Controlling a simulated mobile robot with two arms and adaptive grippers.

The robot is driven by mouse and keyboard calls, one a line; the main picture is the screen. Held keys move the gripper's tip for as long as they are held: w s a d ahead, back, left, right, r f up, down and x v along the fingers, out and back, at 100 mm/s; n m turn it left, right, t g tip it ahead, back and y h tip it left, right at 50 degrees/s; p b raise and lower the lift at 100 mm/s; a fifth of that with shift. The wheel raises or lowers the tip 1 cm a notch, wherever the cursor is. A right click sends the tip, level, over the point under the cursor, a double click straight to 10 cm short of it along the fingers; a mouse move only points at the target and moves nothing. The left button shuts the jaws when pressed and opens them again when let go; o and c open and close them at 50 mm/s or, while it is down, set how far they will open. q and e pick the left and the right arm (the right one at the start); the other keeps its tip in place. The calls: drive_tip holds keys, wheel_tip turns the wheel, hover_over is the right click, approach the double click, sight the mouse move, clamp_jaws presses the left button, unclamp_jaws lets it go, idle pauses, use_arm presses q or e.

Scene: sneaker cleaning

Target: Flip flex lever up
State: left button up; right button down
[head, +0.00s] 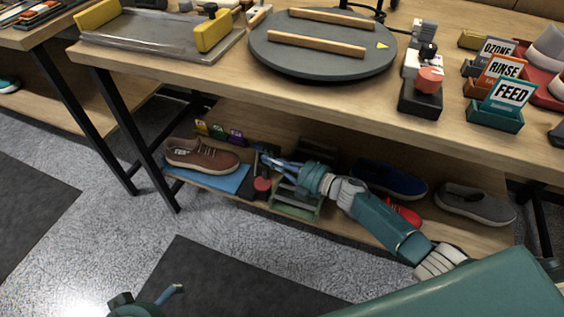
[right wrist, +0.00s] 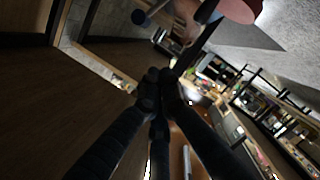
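My right gripper (head: 272,162) reaches onto the lower shelf, beside a small dark device with a red knob (head: 262,184). In the right wrist view its dark fingers (right wrist: 160,77) come together at the tips, with nothing seen between them. The lever is not clear in the head view. My left gripper (head: 172,293) is partly in view at the bottom left; its opening cannot be judged.
A brown sneaker (head: 200,155) lies on a blue mat (head: 225,180) left of my right gripper. The tabletop (head: 300,105) is above.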

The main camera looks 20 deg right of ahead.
drive_tip(key=shift+p+v, duration=0.3)
drive_tip(key=shift+v, duration=1.75)
